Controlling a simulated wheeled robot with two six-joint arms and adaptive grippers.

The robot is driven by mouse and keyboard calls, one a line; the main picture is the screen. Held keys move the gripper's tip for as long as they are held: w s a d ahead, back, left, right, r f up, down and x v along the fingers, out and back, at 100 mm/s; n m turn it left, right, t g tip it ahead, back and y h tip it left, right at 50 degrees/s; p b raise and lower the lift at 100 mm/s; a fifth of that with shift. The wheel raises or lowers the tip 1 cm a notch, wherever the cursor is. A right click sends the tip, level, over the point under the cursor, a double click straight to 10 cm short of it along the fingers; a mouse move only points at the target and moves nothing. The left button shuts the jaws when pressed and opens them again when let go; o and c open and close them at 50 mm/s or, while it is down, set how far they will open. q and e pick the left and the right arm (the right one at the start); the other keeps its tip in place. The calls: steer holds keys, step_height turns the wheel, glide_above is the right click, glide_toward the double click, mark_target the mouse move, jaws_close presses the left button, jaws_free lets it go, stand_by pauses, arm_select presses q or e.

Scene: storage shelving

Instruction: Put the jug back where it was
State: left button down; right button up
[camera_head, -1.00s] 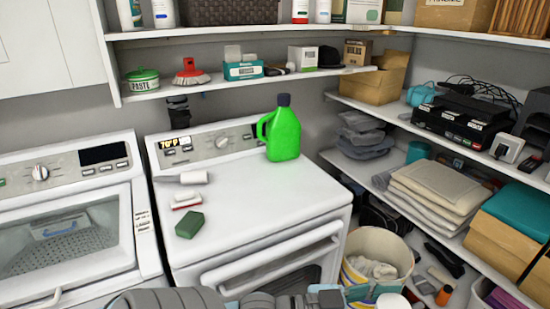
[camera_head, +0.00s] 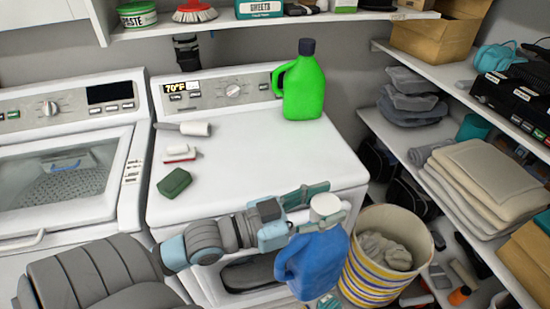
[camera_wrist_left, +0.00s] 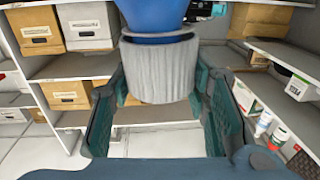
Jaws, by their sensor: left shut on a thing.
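A blue jug (camera_head: 316,262) with a white cap (camera_head: 326,206) hangs from my left gripper (camera_head: 318,211), in front of the right side of the white dryer or washer. The gripper's teal fingers are shut around the cap. In the left wrist view the ribbed cap (camera_wrist_left: 158,75) sits between the fingers (camera_wrist_left: 160,92), with the blue body (camera_wrist_left: 154,14) at the top edge. A green jug (camera_head: 304,88) with a dark cap stands upright at the back right of the machine top (camera_head: 255,158). My right gripper does not show.
A green sponge (camera_head: 174,183), a brush (camera_head: 180,153) and a white roller (camera_head: 184,129) lie on the machine's left side. A striped bin (camera_head: 375,280) with cloth stands right of the blue jug. Shelves with folded towels (camera_head: 485,180) run along the right. The machine's middle is clear.

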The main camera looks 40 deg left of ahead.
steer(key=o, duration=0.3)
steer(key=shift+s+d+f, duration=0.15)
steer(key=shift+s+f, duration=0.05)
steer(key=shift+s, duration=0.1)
arm_select(q)
steer(key=w+a+r+n+t+y, duration=0.1)
steer(key=w+a+r+n+y, duration=0.15)
steer(key=w+a+r, duration=0.55)
steer(key=w+a+r+n+t+y, duration=0.1)
steer(key=w+a+r+n+y, duration=0.2)
steer(key=w+r, duration=0.5)
steer(key=w+a+r+n+y+b, duration=0.2)
steer(key=a+r+n+y, duration=0.2)
steer(key=a+r+y, duration=0.8)
step_height(320, 180, down, 15)
steer(key=a+h+b, duration=0.1)
steer(key=h+b, duration=0.2)
steer(key=b, duration=0.1)
steer(key=shift+g, duration=0.3)
steer(key=c, duration=1)
jaws_free()
steer(key=shift+s+f, duration=0.1)
steer(key=shift+s, duration=0.05)
steer(key=shift+o, duration=0.7)
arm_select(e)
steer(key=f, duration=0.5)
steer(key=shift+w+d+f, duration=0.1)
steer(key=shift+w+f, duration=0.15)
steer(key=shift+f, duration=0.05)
